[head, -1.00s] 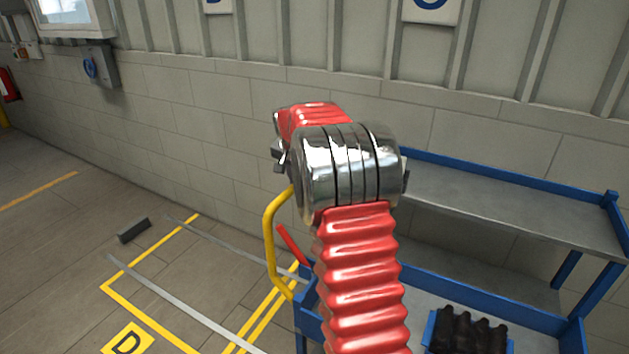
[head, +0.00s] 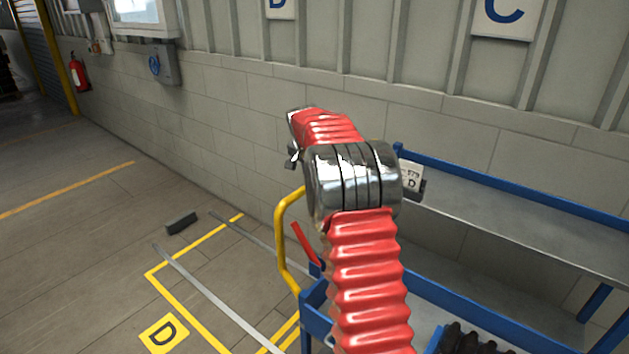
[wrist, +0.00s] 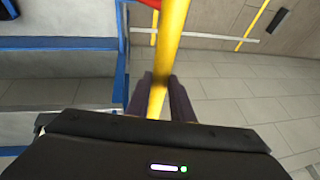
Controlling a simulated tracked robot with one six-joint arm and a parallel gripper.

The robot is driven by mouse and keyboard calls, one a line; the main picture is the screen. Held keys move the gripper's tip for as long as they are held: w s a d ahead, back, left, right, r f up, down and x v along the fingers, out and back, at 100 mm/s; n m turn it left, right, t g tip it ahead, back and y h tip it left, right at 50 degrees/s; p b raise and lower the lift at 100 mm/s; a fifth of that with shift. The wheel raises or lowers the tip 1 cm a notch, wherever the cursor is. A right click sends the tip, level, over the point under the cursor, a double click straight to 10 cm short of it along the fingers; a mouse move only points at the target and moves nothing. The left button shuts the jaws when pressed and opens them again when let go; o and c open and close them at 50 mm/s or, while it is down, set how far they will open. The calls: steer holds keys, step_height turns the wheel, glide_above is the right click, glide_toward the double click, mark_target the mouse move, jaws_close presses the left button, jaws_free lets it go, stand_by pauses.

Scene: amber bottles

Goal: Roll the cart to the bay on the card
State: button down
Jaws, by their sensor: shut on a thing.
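The cart (head: 430,298) is blue-framed with grey shelves and stands at the right in the head view. Its yellow handle (head: 281,240) rises at its left end; it also crosses the wrist view (wrist: 172,35). My gripper (wrist: 160,82) is shut on the handle, one dark finger on each side of the bar; in the head view my arm mostly hides it. A white card (head: 412,177) by the cart's upper shelf, partly behind my arm, shows a D under small print. Bay D, with a yellow floor label (head: 163,334) and yellow lines, lies left of the cart.
A dark block (head: 181,222) lies on the floor by bay D's far corner. Grey strips (head: 210,295) run along the bay. The block wall bounds the back, with signs D (head: 281,5) and C (head: 507,14). Open floor lies left.

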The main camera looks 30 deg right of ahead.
steer(key=c, duration=1.6)
jaws_free()
steer(key=shift+w, duration=0.15)
steer(key=shift+o, duration=0.2)
steer(key=shift+r, duration=0.1)
steer(key=v, duration=1.3)
steer(key=shift+r, duration=0.25)
steer(key=shift+a, duration=0.1)
